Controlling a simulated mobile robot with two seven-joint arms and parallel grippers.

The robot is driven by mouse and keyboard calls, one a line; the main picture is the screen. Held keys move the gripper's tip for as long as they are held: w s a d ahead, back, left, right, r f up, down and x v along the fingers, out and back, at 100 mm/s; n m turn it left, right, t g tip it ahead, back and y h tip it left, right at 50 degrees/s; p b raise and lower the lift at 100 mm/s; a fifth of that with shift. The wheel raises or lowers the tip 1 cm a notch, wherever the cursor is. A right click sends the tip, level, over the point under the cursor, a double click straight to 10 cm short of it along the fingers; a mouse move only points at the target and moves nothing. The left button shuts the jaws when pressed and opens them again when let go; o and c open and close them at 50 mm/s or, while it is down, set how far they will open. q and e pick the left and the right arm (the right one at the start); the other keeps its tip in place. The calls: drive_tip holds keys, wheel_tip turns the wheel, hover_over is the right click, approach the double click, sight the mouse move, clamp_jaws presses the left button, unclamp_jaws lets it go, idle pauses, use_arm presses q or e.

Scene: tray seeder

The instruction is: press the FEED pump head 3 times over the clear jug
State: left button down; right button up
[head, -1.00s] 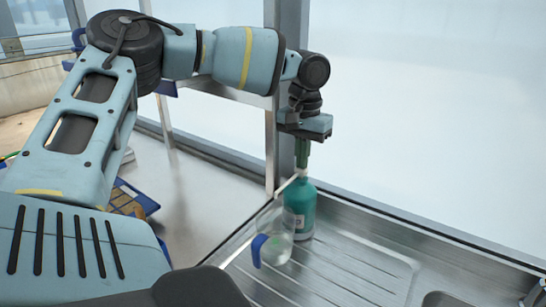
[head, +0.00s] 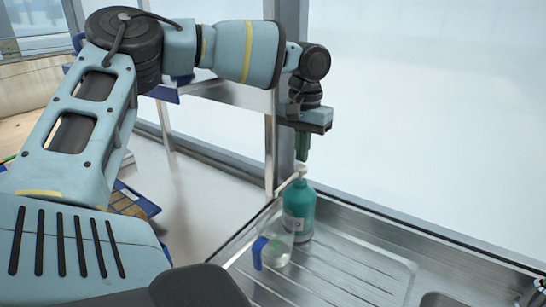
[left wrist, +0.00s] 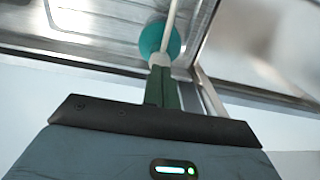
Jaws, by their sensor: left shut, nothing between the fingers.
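The teal FEED pump bottle (head: 302,212) stands upright on the steel drainboard, with a pale pump head (head: 300,170) whose spout points down to the left. The clear jug (head: 278,238) with a blue handle (head: 259,252) stands just left of the bottle, below the spout. My left gripper (head: 302,158) is shut and empty, pointing down just above the pump head. In the left wrist view, the fingers (left wrist: 162,88) line up with the white pump head (left wrist: 160,60) and the teal bottle (left wrist: 153,40) beyond. A small gap or light touch cannot be told apart. My right gripper is not in view.
The ribbed steel drainboard (head: 345,262) extends right towards a sink basin (head: 440,299). A metal post (head: 271,150) rises behind the bottle, and a window wall is at the back. A blue tray (head: 135,200) lies on the left bench.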

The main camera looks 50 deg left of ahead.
use_arm(q)
drive_tip(key=shift+r, duration=0.15)
